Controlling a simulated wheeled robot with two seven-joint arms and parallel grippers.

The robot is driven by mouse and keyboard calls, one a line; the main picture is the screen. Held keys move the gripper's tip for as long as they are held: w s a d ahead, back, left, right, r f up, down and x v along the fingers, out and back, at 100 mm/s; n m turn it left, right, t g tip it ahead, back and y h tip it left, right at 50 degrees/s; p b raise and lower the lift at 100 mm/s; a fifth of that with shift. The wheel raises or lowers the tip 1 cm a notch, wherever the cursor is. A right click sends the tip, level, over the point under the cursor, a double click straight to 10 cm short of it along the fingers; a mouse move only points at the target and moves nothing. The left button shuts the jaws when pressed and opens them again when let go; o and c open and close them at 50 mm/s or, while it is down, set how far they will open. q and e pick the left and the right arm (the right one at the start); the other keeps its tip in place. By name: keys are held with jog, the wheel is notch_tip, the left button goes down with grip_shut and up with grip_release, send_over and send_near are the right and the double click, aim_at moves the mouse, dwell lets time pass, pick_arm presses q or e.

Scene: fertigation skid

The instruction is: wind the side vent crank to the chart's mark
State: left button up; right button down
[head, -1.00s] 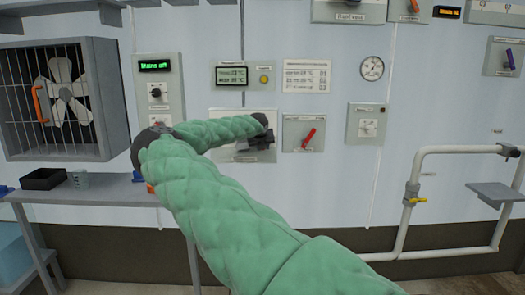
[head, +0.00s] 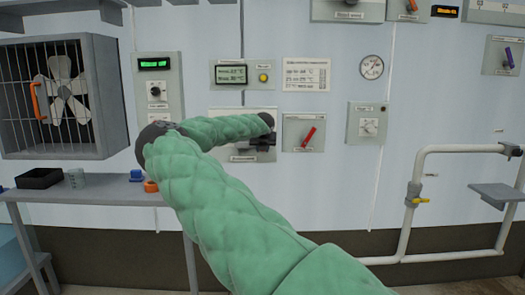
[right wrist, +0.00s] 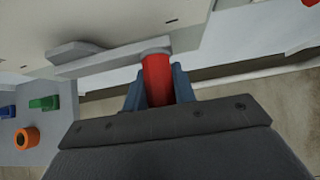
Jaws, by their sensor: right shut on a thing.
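The side vent crank shows in the right wrist view as a red handle (right wrist: 158,78) on a grey crank arm (right wrist: 95,58) in front of a pale panel. My right gripper (right wrist: 160,88) is shut on the red handle, with a blue finger on each side of it. In the head view my right gripper (head: 262,142) is at the crank's panel (head: 228,150), and my green-sleeved arm and wrist hide the crank there. The chart (head: 306,74) is a white sheet with several printed lines, above and right of my gripper; its text is too small to read surely. My left gripper is not in view.
A panel with a red lever (head: 308,137) sits just right of my gripper. A display box (head: 243,75) hangs above it. A caged fan (head: 65,95) is at the left, over a shelf (head: 90,195) with small items. White pipes (head: 404,230) run at the right.

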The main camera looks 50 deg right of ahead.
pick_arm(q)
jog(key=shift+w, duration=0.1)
pick_arm(e)
jog(key=shift+f, duration=0.3)
jog(key=c, duration=1.1)
grip_release()
jog(key=shift+c, duration=0.2)
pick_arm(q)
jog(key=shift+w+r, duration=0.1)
pick_arm(e)
jog(key=shift+r, duration=0.15)
jog(key=shift+s+a+r, duration=0.1)
jog(key=shift+a+r, duration=0.1)
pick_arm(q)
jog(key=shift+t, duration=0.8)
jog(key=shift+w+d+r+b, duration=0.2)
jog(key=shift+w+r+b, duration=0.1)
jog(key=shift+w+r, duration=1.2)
pick_arm(e)
jog(key=v, duration=0.7)
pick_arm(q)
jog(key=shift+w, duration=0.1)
